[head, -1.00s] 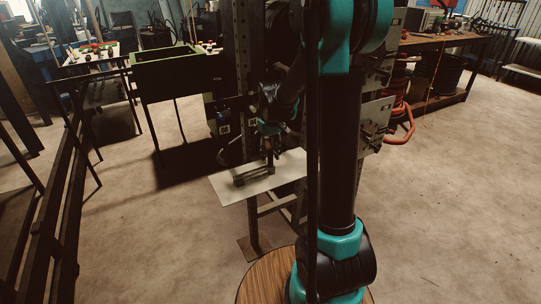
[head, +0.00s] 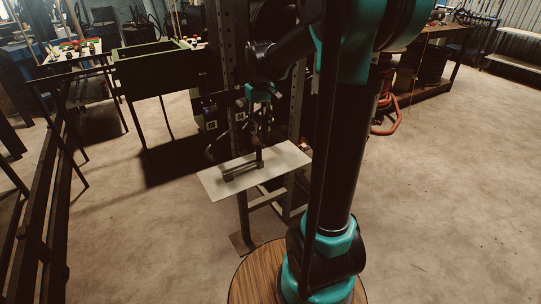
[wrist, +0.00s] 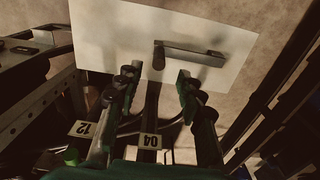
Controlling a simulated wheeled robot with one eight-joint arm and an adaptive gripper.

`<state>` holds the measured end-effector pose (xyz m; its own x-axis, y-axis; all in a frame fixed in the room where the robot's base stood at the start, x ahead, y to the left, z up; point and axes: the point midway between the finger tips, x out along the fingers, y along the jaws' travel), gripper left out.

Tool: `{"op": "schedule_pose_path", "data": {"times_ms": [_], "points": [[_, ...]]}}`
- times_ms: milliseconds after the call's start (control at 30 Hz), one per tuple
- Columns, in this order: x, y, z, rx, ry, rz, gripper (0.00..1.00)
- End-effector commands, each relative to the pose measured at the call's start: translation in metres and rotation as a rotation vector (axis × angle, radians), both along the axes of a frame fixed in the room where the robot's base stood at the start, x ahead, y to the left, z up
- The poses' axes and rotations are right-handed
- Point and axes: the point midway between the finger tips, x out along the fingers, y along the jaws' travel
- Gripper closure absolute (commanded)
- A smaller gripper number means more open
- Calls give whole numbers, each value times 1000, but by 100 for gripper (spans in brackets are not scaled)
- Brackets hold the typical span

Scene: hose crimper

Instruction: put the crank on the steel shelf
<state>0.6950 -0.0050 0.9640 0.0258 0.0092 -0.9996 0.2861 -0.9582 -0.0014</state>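The crank (head: 240,170) lies on the pale steel shelf (head: 215,186), with its handle standing up at one end. In the wrist view the crank (wrist: 195,50) is a dark bar with a rounded handle end at its left, resting on the shelf (wrist: 105,25). In the head view my gripper (head: 251,128) is dark and hard to make out above the shelf.
A dark perforated upright frame stands behind the shelf. Labels 12 (wrist: 83,129) and 04 (wrist: 148,141) show below my fingers. A green bin (head: 155,65) stands at the back left, a workbench (head: 440,45) at the back right. Floor on the right is clear.

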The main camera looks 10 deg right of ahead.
Motion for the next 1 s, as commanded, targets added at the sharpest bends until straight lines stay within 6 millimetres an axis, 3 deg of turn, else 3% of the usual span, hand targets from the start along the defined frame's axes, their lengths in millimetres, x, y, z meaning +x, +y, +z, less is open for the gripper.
{"op": "schedule_pose_path", "data": {"times_ms": [300,500,667,1000], "points": [[-124,-26,-79,24,-203,-175,62],[-185,-33,-120,43,-305,-261,62],[-204,-35,-134,50,-337,-288,62],[-205,-35,-134,51,-340,-291,62]]}}
